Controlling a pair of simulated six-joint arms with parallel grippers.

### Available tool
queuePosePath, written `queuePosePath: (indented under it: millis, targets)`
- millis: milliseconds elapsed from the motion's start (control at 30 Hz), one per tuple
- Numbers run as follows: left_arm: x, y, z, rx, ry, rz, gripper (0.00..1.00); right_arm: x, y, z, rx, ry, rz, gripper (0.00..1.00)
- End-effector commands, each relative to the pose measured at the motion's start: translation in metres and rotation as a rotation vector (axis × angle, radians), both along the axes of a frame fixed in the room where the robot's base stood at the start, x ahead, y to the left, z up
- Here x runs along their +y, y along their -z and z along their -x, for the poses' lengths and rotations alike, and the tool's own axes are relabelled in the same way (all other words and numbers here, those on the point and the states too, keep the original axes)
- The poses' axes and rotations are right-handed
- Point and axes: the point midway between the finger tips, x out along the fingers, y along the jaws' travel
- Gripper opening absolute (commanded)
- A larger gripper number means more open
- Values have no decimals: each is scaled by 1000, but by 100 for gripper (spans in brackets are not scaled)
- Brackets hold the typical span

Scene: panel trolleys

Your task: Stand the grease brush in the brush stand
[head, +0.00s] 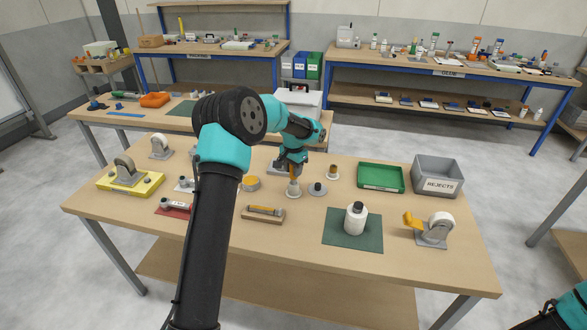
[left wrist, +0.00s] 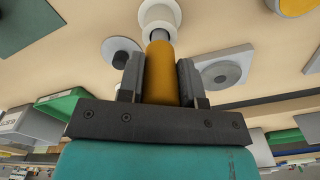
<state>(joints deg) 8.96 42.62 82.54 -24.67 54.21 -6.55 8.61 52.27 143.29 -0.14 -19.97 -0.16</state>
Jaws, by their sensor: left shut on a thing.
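My left gripper (head: 293,166) is shut on the orange handle of the grease brush (left wrist: 161,75), which also shows below the fingers in the head view (head: 294,174). The brush points down, its grey ferrule away from my wrist. Directly below it is a white round stand with a wide base (head: 294,190), seen as a white ring in the left wrist view (left wrist: 158,16). The brush's lower end overlaps this stand in both views; I cannot tell how deep it sits. The bristles are hidden. My right gripper is out of view.
A grey round-based piece (head: 318,189) and a small white-and-orange piece (head: 333,172) stand close to the right. A wooden block (head: 263,214) lies in front. A white bottle (head: 355,218) stands on a green mat (head: 340,238). A green tray (head: 380,188) and grey rejects bin (head: 437,188) are farther right.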

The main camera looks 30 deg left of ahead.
Motion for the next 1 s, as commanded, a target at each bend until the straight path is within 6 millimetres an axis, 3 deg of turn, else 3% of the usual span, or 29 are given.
queuePosePath:
  millis: [200,233,533,833,1000]
  targets:
    - [0,4,0,0,0,0,9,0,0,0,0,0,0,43]
    - [0,4,0,0,0,0,34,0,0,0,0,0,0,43]
    - [0,4,0,0,0,0,62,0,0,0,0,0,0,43]
    - [0,2,0,0,0,0,62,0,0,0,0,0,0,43]
    - [0,-12,0,-1,0,0,62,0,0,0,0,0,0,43]
